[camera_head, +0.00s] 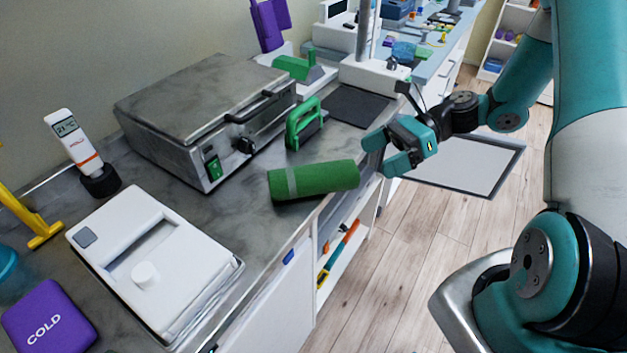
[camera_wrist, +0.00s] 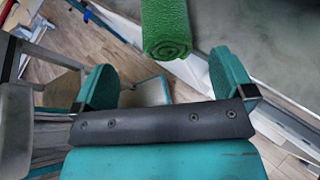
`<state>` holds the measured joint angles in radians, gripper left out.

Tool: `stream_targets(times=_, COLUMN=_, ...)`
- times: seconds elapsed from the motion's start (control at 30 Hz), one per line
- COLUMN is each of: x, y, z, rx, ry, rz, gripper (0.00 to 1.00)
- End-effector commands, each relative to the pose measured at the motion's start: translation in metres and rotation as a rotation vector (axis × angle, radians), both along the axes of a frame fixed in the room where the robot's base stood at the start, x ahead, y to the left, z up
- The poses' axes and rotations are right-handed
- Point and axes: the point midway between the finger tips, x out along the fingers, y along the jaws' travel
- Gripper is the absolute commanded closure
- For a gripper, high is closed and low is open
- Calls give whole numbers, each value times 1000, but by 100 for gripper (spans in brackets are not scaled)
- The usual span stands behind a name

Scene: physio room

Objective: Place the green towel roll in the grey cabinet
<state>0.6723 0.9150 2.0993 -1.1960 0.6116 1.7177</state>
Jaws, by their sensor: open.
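The green towel roll (camera_head: 315,179) lies on its side near the front edge of the grey counter, with a paler band near its left end. Its rolled end also shows in the wrist view (camera_wrist: 167,45), at the top, beyond the fingers. My gripper (camera_head: 380,153) is open and empty at the roll's right end, over the counter edge. In the wrist view its two teal fingers (camera_wrist: 163,75) stand wide apart with the roll's end ahead, not between them. I cannot tell which thing is the grey cabinet; a grey metal box (camera_head: 205,105) with a closed lid and front handle stands on the counter.
A green-handled tool (camera_head: 305,125) stands behind the roll. A white device (camera_head: 150,262), a purple COLD pack (camera_head: 48,318) and a white handheld meter (camera_head: 75,140) are at left. Below the counter is an open shelf (camera_head: 343,250) with tools. The wooden floor at right is mostly clear.

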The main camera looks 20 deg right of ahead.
Motion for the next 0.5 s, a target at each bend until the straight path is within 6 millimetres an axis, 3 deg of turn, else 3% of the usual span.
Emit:
stream_targets(times=0.1, x=1, y=21, z=-8, rx=0, ry=2, rz=3, gripper=0)
stream_targets(times=0.37, x=3, y=40, z=-15, rx=0, ry=0, rz=2, gripper=0)
stream_targets(times=0.5, x=8, y=59, z=-23, rx=-1, ry=2, rz=5, gripper=0)
